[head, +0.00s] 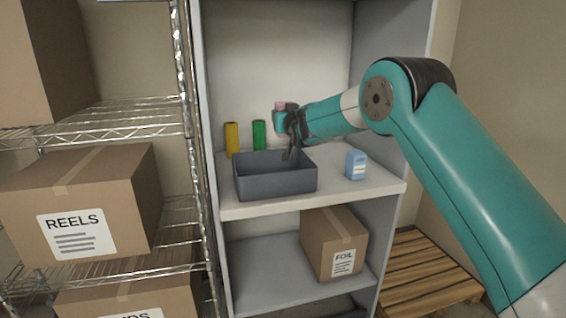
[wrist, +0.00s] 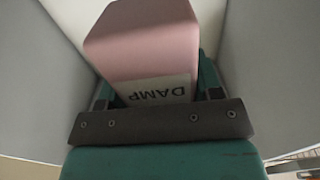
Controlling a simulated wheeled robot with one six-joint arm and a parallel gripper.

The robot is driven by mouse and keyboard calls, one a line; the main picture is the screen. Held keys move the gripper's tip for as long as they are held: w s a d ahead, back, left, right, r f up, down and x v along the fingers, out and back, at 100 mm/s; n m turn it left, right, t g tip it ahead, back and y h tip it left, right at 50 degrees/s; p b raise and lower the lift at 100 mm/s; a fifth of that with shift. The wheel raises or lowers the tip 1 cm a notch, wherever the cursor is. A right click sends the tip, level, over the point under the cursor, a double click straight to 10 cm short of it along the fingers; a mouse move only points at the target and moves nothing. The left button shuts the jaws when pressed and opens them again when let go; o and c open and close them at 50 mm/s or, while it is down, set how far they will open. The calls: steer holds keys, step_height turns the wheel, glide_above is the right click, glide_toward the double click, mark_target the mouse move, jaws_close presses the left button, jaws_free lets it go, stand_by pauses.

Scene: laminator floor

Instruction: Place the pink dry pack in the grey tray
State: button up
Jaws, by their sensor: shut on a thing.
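My gripper (head: 281,118) is shut on a pink pack (head: 280,105), held upright above the back part of the grey tray (head: 276,185). In the wrist view the pink pack (wrist: 145,45) stands between the fingers (wrist: 155,95), and its white label reads "DAMP". I see no "DRY" label on it. The tray sits on the upper shelf board. I see nothing in the visible part of its inside; its floor is partly hidden by the front wall.
On the same shelf (head: 330,195), a yellow cylinder (head: 232,139) and a green cylinder (head: 259,135) stand behind the tray, and a blue-and-white pack (head: 356,165) stands right of it. Cabinet side walls flank the shelf. A FOIL carton (head: 333,243) is below.

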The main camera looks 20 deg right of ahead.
step_height(320, 180, down, 13)
steer(key=p, duration=0.1)
stand_by(0.3)
steer(key=shift+f+b, duration=0.5)
steer(key=shift+b, duration=0.15)
steer(key=o, duration=1)
steer(key=shift+f, duration=0.15)
steer(key=shift+o, duration=0.2)
